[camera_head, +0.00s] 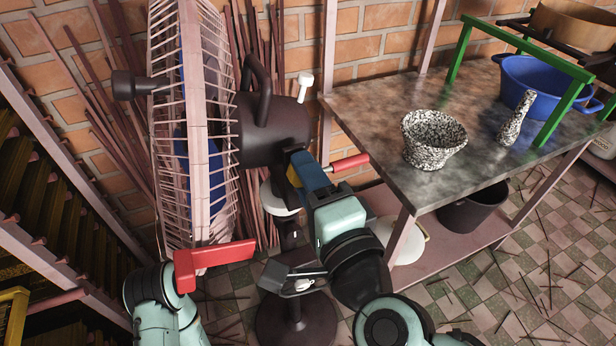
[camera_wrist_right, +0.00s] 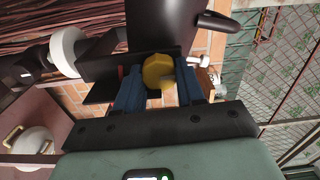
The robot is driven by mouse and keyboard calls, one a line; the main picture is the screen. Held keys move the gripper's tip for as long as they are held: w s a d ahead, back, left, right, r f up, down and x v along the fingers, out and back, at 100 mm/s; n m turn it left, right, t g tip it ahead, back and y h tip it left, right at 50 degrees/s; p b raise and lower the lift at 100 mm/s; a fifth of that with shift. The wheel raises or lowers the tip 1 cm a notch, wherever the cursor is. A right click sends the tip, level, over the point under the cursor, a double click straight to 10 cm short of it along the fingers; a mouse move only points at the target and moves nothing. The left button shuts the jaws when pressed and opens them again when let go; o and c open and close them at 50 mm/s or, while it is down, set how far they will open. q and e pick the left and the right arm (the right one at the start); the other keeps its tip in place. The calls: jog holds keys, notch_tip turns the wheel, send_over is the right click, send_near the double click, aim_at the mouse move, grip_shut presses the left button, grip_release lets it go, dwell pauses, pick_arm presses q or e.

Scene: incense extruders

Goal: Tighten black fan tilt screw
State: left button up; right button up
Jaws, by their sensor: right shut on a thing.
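The black fan stands at the left in the head view, with its pale wire cage facing left and its dark motor housing (camera_head: 270,128) behind the cage. The tilt screw has a yellow faceted head (camera_wrist_right: 158,70), seen in the right wrist view just under the black fan body (camera_wrist_right: 165,28). My right gripper (camera_head: 300,172) has blue fingers, which are closed around the yellow screw head in the wrist view (camera_wrist_right: 160,88). My left gripper (camera_head: 215,258) shows red parts below the fan cage, apart from the screw; its finger gap is not clear.
A grey-topped table (camera_head: 370,105) to the right holds a speckled pot (camera_head: 433,140), a speckled pestle-like piece (camera_head: 516,118), a blue tub (camera_head: 545,88) and a green frame (camera_head: 527,45). A dark bucket (camera_head: 470,212) stands on its lower shelf. Thin sticks litter the checkered floor.

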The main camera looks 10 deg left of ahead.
jog(key=o, duration=1)
jog(key=shift+o, duration=0.2)
pick_arm(q)
jog(key=shift+t, duration=0.8)
jog(key=shift+w+d+r+p, duration=0.1)
jog(key=shift+w+r+p, duration=0.35)
jog(key=shift+w, duration=0.35)
jog(key=shift+w+d+r+p, duration=0.1)
jog(key=shift+w+r+p, duration=0.3)
jog(key=shift+w, duration=0.4)
jog(key=shift+w+d+r+p, duration=0.1)
jog(key=shift+w+r+p, duration=0.3)
jog(key=shift+w, duration=0.4)
pick_arm(e)
jog(key=v, duration=1.3)
jog(key=shift+s, duration=0.2)
jog(key=shift+d, duration=0.15)
